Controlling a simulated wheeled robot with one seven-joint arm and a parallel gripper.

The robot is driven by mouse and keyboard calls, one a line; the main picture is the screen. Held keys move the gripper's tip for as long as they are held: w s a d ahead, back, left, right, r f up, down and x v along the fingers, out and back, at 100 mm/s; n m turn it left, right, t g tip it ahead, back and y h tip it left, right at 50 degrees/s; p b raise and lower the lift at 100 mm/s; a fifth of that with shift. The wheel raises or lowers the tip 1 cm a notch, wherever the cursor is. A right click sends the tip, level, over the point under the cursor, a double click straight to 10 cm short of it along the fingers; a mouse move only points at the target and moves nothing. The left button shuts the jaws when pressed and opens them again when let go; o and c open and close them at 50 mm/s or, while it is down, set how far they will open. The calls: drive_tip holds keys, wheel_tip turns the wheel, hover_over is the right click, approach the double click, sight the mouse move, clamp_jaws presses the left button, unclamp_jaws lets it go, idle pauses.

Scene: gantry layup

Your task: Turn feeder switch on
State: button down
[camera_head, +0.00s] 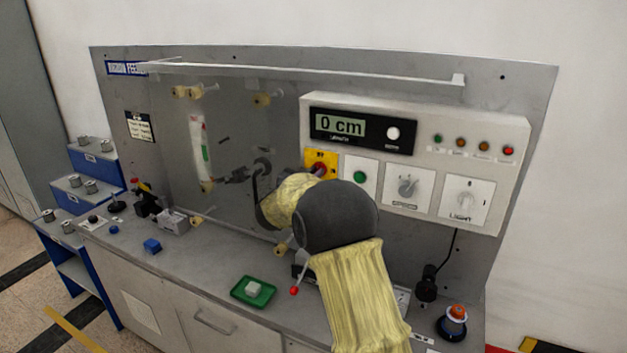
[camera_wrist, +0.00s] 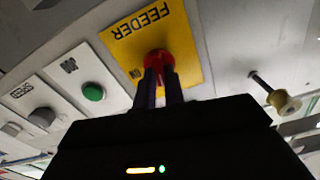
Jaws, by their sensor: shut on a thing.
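The feeder switch is a red knob on a yellow plate marked FEEDER (camera_wrist: 130,42). In the wrist view my gripper (camera_wrist: 163,75) has its two dark fingers shut on the red knob (camera_wrist: 158,58). An ON mark shows on the plate just left of the knob. In the head view the yellow plate (camera_head: 313,157) is on the control panel, and my arm hides part of it and most of my gripper. The knob's exact angle is hard to tell behind the fingers.
Beside the plate sit a green button (camera_head: 360,177), a speed knob (camera_head: 408,187) and a light switch (camera_head: 466,198). A display (camera_head: 338,126) above reads 0 cm. A green tray (camera_head: 240,298) lies on the bench below. A rail (camera_head: 300,70) runs along the backboard's top.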

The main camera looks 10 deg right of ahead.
drive_tip(key=shift+s+d+f+m+b, duration=0.1)
drive_tip(key=shift+f+m+b, duration=0.05)
drive_tip(key=shift+m+b, duration=3.75)
drive_tip(key=shift+f+m+b, duration=0.15)
drive_tip(key=shift+m+b, duration=3.5)
drive_tip(key=shift+m, duration=0.35)
drive_tip(key=c, duration=1.5)
unclamp_jaws()
drive_tip(key=shift+r, duration=0.1)
drive_tip(key=b+v, duration=0.3)
drive_tip(key=v, duration=1.4)
drive_tip(key=shift+s, duration=0.15)
